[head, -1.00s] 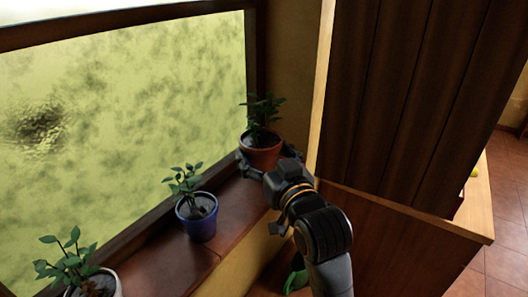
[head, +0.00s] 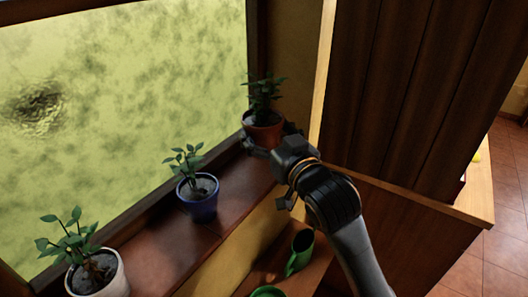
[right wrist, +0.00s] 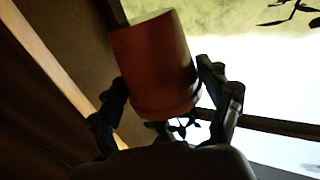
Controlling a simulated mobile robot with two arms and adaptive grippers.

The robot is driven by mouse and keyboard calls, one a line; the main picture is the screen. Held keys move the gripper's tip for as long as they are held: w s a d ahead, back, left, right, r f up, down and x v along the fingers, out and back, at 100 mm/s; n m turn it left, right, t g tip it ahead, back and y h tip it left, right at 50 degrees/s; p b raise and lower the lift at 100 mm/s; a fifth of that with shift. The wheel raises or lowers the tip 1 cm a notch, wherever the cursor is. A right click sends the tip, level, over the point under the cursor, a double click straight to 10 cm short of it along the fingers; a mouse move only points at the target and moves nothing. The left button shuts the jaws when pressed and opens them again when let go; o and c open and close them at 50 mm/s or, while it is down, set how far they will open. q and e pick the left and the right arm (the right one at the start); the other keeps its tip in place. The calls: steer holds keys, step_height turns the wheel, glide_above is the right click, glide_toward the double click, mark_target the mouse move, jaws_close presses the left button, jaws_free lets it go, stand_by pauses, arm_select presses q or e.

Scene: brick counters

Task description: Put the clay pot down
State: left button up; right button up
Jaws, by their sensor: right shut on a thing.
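The clay pot (head: 263,132) is reddish-brown with a leafy plant in it. It is at the far right end of the window sill (head: 232,190), close to the corner, roughly upright. My right gripper (head: 268,145) is shut on it from the near side. In the right wrist view the pot (right wrist: 155,65) appears upside down, with one finger on each side of it; the gripper also shows there (right wrist: 170,105). The fingers partly cover the pot's lower part in the head view. I cannot tell whether its base touches the sill. My left gripper is not in view.
A blue pot (head: 200,205) and a white pot (head: 100,280), each with a plant, stand along the sill to the left. A dark wooden cabinet (head: 410,90) rises close on the right.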

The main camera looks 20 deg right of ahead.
steer(key=w+d+f+p, duration=0.1)
steer(key=w+f, duration=0.2)
steer(key=w, duration=0.1)
steer(key=w+d+f+p, duration=0.1)
steer(key=w+f, duration=0.2)
steer(key=f, duration=0.1)
steer(key=w+d+f+p, duration=0.1)
steer(key=w+f, duration=0.3)
steer(key=shift+w+d+f, duration=0.25)
steer(key=shift+w, duration=0.1)
steer(key=shift+f, duration=0.2)
steer(key=shift+f, duration=0.2)
steer(key=o, duration=1.7)
steer(key=shift+s, duration=0.1)
steer(key=shift+o, duration=0.2)
steer(key=s+d+b, duration=0.1)
steer(key=s+b, duration=0.1)
steer(key=s, duration=0.9)
steer(key=shift+s+d, duration=0.4)
